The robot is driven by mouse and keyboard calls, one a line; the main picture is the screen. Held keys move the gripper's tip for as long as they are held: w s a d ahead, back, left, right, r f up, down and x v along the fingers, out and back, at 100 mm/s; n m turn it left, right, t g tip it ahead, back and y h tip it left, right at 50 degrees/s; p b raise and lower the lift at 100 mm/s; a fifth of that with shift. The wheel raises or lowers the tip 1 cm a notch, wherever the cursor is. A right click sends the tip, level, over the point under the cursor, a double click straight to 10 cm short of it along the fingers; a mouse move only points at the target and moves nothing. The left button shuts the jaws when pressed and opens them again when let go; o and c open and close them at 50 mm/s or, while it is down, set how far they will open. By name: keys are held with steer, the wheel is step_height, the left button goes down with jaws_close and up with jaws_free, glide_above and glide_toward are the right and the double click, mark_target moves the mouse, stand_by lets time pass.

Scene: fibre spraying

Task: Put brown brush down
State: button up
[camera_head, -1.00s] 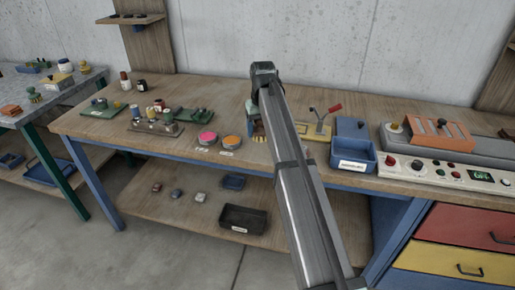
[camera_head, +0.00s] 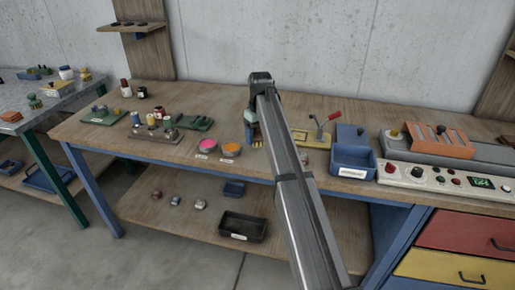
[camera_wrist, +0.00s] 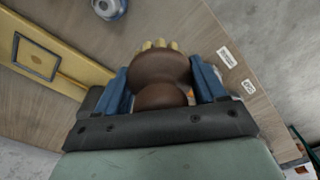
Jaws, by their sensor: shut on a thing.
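The brown brush (camera_wrist: 160,75) is between the two blue fingers of my gripper (camera_wrist: 160,85) in the wrist view. It has a rounded brown handle and pale yellow bristles at its far end. My gripper is shut on it. In the head view my gripper (camera_head: 252,132) is low over the workbench (camera_head: 225,110), right of the orange dish, and my arm covers much of it. The brush is mostly hidden there, and I cannot tell whether its bristles touch the bench.
A pink dish (camera_head: 207,146) and an orange dish (camera_head: 231,150) stand just left of my gripper. A yellow-based clamp with a red handle (camera_head: 334,116) and a blue bin (camera_head: 353,160) are to the right. A green rack (camera_head: 193,122) is at the left. Bare wood lies behind the dishes.

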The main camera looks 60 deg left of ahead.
mark_target(257, 155)
steer(key=shift+f, duration=2.8)
steer(key=shift+f, duration=0.15)
steer(key=o, duration=1)
steer(key=r, duration=1.2)
steer(key=shift+w+d+r, duration=0.15)
steer(key=shift+d, duration=0.15)
